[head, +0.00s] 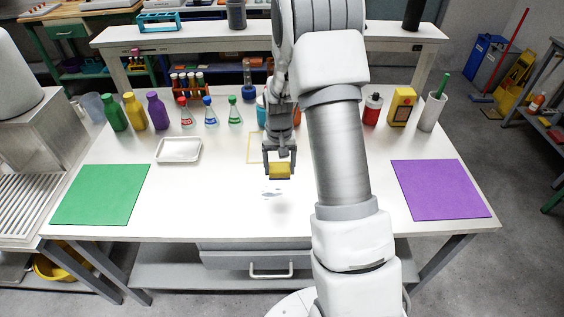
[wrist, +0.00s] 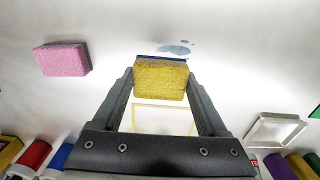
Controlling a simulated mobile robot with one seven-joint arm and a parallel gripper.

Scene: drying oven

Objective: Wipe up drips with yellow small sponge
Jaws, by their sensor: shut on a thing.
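My gripper (head: 279,168) is shut on the yellow small sponge (head: 280,170) and holds it above the white table. In the wrist view the sponge (wrist: 160,80) sits between the two fingers, with a dark blue layer along its far edge. The drips (head: 271,192) are a small bluish patch on the table, just in front of the sponge in the head view. In the wrist view the drips (wrist: 176,47) lie just beyond the sponge. The sponge appears raised above the table, apart from the drips.
A pink sponge (wrist: 62,59) lies on the table; my arm hides it in the head view. A yellow outline (head: 251,148) marks the table behind my gripper. A white tray (head: 179,150), green mat (head: 101,194) and purple mat (head: 440,188) lie around. Bottles and flasks line the back.

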